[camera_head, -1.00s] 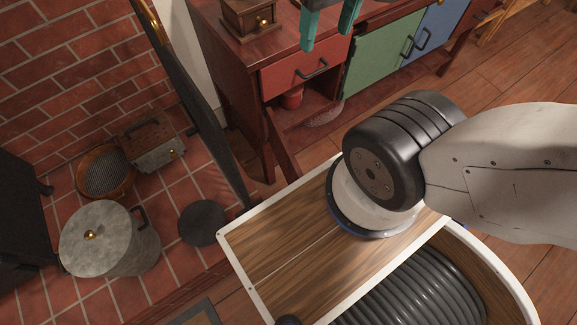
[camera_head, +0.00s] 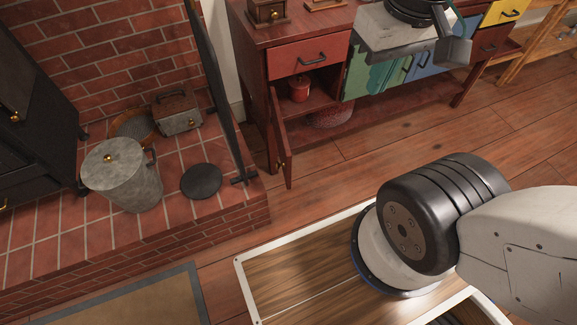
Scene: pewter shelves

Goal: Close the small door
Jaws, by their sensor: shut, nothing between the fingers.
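The small red door (camera_head: 281,140) hangs open at the lower left of the dark red cabinet (camera_head: 262,100). It is hinged on the left side of an open compartment and swings out toward me, with a small knob near its free edge. A red pot (camera_head: 299,89) stands inside the compartment. My gripper (camera_head: 378,76) is at the upper right, in front of the green cabinet door, right of the small door and apart from it. Its teal fingers are shut and empty, partly hidden under the grey wrist and hard to tell from the green door.
A red drawer (camera_head: 308,60) sits above the compartment, beside green, blue and yellow fronts. A dark fire screen stands left of the door. A lidded metal bucket (camera_head: 122,175) and a black disc (camera_head: 201,181) are on the brick hearth.

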